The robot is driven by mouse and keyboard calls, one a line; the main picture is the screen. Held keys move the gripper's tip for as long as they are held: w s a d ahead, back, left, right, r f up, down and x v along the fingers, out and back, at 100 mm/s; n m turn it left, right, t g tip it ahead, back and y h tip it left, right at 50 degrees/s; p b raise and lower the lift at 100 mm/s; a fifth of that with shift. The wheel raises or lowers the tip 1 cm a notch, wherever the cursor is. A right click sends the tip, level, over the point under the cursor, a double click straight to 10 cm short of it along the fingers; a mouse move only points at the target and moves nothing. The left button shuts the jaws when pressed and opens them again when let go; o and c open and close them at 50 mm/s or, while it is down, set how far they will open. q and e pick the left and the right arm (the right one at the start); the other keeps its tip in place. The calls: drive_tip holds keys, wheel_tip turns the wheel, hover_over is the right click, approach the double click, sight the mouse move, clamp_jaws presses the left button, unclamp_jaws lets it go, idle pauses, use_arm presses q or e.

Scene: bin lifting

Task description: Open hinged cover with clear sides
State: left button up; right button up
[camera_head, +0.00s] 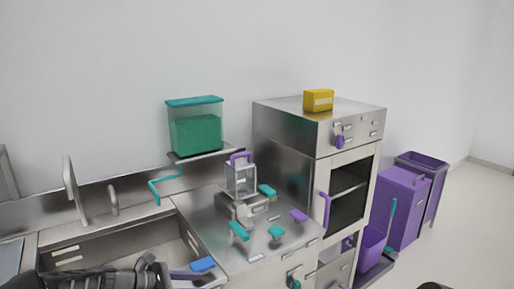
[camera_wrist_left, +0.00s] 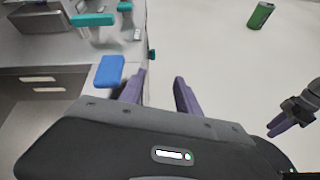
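A small box with clear sides, a metal frame and a purple handle on top (camera_head: 240,180) stands on the steel counter; its cover looks down. A larger clear-sided container with a teal lid (camera_head: 195,101) stands on a wall shelf behind it, lid shut. My left gripper (camera_wrist_left: 160,76) is open and empty, its purple fingers apart. In the head view it shows low over the sink side (camera_head: 188,276), in front of and below the clear-sided box, well apart from it. My right gripper (camera_wrist_left: 284,122) shows at the right edge of the left wrist view; its finger gap is unclear.
A blue block (camera_head: 202,265) lies by the sink edge, close to my left gripper. Teal and purple handles (camera_head: 276,232) stick up from the counter. A steel oven cabinet (camera_head: 320,130) stands to the right. A green can (camera_wrist_left: 260,15) is on the floor.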

use_arm(q)
drive_tip(key=s+d+f+m+g+y, duration=0.2)
drive_tip(key=s+d+f+m, duration=0.15)
drive_tip(key=s+f, duration=0.6)
drive_tip(key=s+d+f+m+g+y, duration=0.35)
drive_tip(key=s+f, duration=0.35)
drive_tip(key=f, duration=0.5)
drive_tip(key=s+d+f+m, duration=0.1)
drive_tip(key=s+f+m, duration=0.2)
drive_tip(key=s+m, duration=0.3)
drive_tip(key=s+d+f+m+y, duration=0.1)
drive_tip(key=s+f+m, duration=0.3)
drive_tip(key=s, duration=1)
drive_tip(key=d+m, duration=0.1)
drive_tip(key=m, duration=0.2)
drive_tip(key=shift+s+f, duration=0.15)
drive_tip(key=shift+f, duration=0.05)
drive_tip(key=shift+g+y, duration=0.25)
drive_tip(key=shift+c, duration=0.3)
